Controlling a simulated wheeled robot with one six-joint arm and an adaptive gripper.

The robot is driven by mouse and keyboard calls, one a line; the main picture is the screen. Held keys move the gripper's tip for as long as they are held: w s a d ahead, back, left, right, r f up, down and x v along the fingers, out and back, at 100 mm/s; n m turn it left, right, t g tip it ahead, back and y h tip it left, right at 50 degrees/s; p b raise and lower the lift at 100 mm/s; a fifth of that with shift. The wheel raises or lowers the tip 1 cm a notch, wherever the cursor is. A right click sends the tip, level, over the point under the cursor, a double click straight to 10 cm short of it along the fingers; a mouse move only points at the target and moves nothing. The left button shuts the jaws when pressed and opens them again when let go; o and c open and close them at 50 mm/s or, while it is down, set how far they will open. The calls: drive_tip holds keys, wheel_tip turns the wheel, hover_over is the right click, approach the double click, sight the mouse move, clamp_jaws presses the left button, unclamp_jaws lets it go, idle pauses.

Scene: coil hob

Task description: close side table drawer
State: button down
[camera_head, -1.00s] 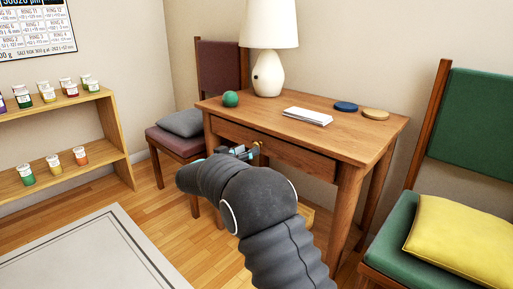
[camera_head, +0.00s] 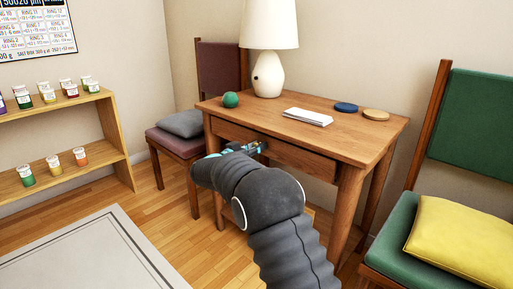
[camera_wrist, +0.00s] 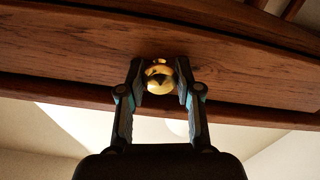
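The side table (camera_head: 345,135) is wooden and has one drawer (camera_head: 300,157) under its top. The drawer front looks close to the table frame; my arm hides part of it, so I cannot tell whether a small gap is left. A round brass knob (camera_wrist: 158,72) is on the drawer front in the wrist view. My gripper (camera_head: 262,147) is at the drawer front in the head view. In the wrist view its two fingertips (camera_wrist: 160,80) are on either side of the knob, close against it, and look shut on it.
A mauve chair (camera_head: 180,142) stands left, a green chair (camera_head: 395,235) right. Open floor (camera_head: 185,225) lies at front left.

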sight(263, 154)
drive_tip(key=shift+w+d+r+p, duration=0.2)
drive_tip(key=shift+w+d+p, duration=0.3)
drive_tip(key=shift+p, duration=0.3)
drive_tip(key=shift+w+d+p, duration=0.35)
drive_tip(key=shift+w+p, duration=0.2)
drive_tip(key=shift+p, duration=0.05)
drive_tip(key=shift+f, duration=0.1)
drive_tip(key=c, duration=1)
unclamp_jaws()
drive_tip(key=shift+o, duration=1.2)
drive_tip(key=shift+w+d, duration=0.1)
drive_tip(key=shift+d, duration=0.15)
drive_tip(key=shift+a+f, duration=0.1)
drive_tip(key=shift+a, duration=0.2)
drive_tip(key=shift+s+a, duration=0.25)
drive_tip(key=shift+s, duration=0.15)
drive_tip(key=v, duration=1.1)
